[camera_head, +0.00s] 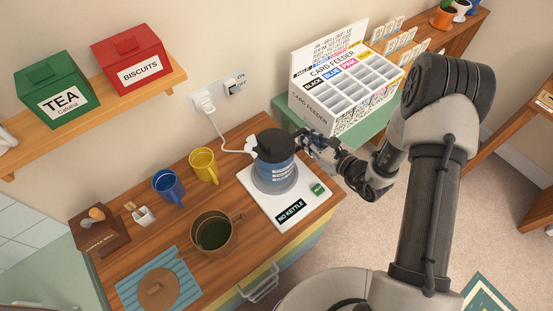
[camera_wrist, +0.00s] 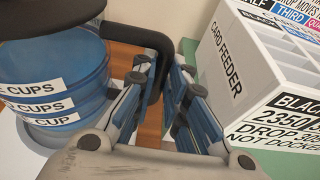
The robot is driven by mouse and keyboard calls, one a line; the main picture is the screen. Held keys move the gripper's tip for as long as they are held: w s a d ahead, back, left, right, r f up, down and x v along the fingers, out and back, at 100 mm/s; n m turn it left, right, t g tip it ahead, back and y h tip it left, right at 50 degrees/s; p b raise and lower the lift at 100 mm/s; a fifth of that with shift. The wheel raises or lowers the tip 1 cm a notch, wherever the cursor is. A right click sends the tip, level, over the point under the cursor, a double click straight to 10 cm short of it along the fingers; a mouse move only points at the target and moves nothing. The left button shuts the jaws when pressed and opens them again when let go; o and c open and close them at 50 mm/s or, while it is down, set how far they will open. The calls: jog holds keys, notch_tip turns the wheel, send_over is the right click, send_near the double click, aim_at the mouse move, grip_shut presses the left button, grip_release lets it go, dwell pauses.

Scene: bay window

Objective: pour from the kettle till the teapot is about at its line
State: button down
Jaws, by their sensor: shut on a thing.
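The kettle (camera_head: 279,171) has a black lid and a clear blue body with cup marks, and looks upright over a round grey base on a white board. I cannot tell whether it touches the base. In the wrist view the kettle (camera_wrist: 50,75) fills the left side. My gripper (camera_head: 306,145) is at its right side, shut on its black handle (camera_wrist: 150,40); the fingers (camera_wrist: 160,85) show either side of it. The brown teapot (camera_head: 198,224) stands open at lower left of the kettle, with dark green inside. I cannot make out its line. Its round lid (camera_head: 158,289) lies on a blue slatted mat.
The white board (camera_head: 310,202) reads "NO KETTLE". Blue (camera_head: 168,187) and yellow (camera_head: 205,166) mugs stand behind the teapot. A white cord runs from the wall plug (camera_head: 205,103) toward the kettle. A card feeder (camera_head: 340,85) stands close right of the gripper.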

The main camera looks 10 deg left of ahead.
jog(key=shift+r+p, duration=1.85)
jog(key=shift+r, duration=1.1)
